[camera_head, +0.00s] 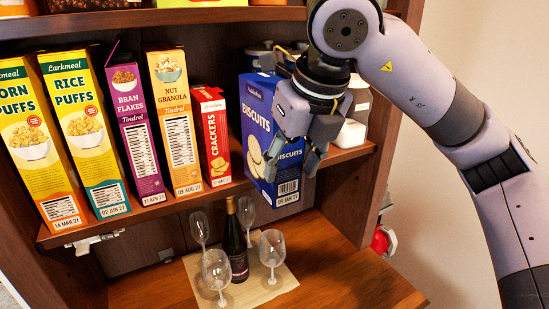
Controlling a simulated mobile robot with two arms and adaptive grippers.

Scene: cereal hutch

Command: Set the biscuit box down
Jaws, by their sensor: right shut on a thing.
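The blue biscuit box (258,120) is at the right end of the row on the hutch shelf (330,157). It looks upright and slightly turned, with its lower edge at about the shelf's front edge; I cannot tell whether it rests on the shelf. My right gripper (300,160) comes in from the upper right and is shut on the box's right side, covering part of its front. My left gripper is out of view.
A red crackers box (212,135) stands just left, then the nut granola (174,120), bran flakes and puffs boxes. Below, several glasses (216,272) and a dark bottle (235,245) stand on a mat.

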